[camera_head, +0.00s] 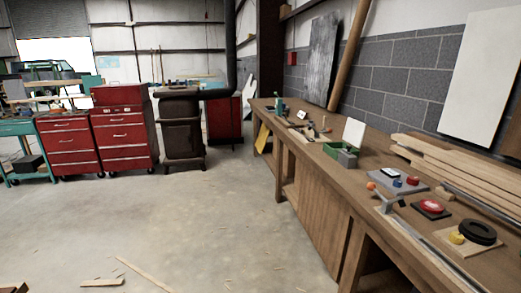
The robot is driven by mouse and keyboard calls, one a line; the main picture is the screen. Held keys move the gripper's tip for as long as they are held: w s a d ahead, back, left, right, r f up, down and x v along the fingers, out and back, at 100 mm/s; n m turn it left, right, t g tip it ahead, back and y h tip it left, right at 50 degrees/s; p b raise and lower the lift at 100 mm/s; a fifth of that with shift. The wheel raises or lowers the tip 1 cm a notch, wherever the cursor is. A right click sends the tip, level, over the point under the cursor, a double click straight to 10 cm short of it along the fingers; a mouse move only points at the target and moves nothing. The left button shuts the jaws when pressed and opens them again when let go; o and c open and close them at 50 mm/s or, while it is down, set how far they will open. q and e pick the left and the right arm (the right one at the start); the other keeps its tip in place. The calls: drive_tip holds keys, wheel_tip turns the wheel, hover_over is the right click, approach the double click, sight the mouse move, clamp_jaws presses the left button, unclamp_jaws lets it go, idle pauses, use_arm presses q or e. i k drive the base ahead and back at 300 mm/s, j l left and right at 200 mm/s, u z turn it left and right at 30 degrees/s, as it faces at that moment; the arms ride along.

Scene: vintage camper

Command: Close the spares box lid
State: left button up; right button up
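A small green box (331,150), which looks like the spares box, sits on the long wooden workbench on the right. A pale, whitish lid panel (354,132) stands upright at its back right, so the box appears open. A small grey block (348,159) shows at the box's right front; I cannot tell whether it is part of the box or beside it. The contents are too small to make out. Neither of my grippers is in view.
The workbench (300,150) runs along the right wall. Near the box lie a grey panel with coloured parts (398,181), a red button on a dark plate (431,207), a black ring (477,232) and wooden planks (455,165). The concrete floor (200,220) is mostly clear, with wood scraps (145,275).

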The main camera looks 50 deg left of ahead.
sight(354, 130)
drive_tip(key=u, duration=1.05)
drive_tip(key=i+j+u, duration=0.35)
drive_tip(key=i, duration=0.2)
drive_tip(key=i+j+u, duration=0.35)
drive_tip(key=i, duration=0.3)
drive_tip(key=i+u, duration=0.35)
drive_tip(key=i, duration=0.25)
drive_tip(key=i+z, duration=0.1)
drive_tip(key=i, duration=0.7)
drive_tip(key=i+j, duration=0.15)
drive_tip(key=i, duration=0.65)
drive_tip(key=i+j+z, duration=0.1)
drive_tip(key=i+z, duration=0.35)
drive_tip(key=i+j+z, duration=0.15)
drive_tip(key=z, duration=0.3)
drive_tip(key=i+j+z, duration=0.6)
drive_tip(key=z, duration=0.3)
drive_tip(key=j, duration=0.1)
